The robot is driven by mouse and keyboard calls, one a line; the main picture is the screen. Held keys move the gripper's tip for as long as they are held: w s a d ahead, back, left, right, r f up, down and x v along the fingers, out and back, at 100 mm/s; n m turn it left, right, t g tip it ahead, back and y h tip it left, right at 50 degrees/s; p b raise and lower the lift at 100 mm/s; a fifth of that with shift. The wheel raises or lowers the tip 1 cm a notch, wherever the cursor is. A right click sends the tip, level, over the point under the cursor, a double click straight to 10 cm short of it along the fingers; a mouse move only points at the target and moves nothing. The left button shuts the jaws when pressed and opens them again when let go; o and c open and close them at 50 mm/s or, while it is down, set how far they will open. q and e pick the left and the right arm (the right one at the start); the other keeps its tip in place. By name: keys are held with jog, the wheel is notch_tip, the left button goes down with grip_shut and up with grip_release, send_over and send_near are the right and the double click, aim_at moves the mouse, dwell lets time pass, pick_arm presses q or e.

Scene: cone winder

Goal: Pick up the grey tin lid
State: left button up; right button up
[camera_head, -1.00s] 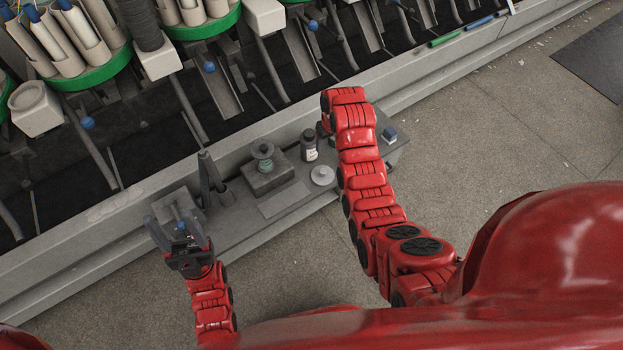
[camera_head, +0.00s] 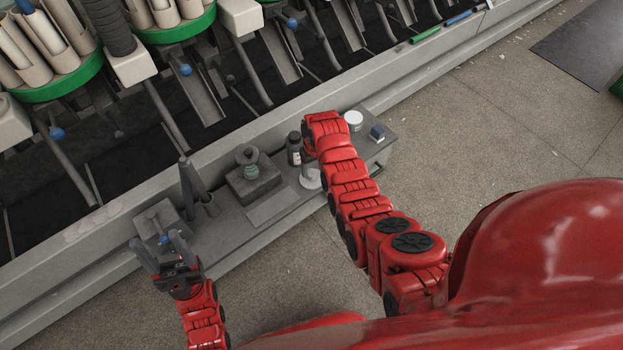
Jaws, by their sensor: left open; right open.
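A pale grey round disc (camera_head: 311,180), which looks like the tin lid, lies flat on the narrow grey bench (camera_head: 228,248). A round tin (camera_head: 353,119) with a whitish top stands farther right on the bench. My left gripper (camera_head: 160,250) is open and empty at the left end of the bench, in front of a small grey tray (camera_head: 150,220).
A dark bottle (camera_head: 294,148) stands just behind the disc. Left of it is a grey block (camera_head: 252,182) with a green-banded spool, then upright dark tubes (camera_head: 190,185). A small blue-topped box (camera_head: 377,132) is at the right end. The winding machine (camera_head: 110,150) runs behind.

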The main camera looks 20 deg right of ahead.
aim_at(312, 175)
jog(key=f, duration=0.1)
jog(key=f+b, duration=0.1)
jog(key=f, duration=0.1)
jog(key=f+b, duration=0.1)
jog(key=shift+w+f, duration=0.4)
grip_shut()
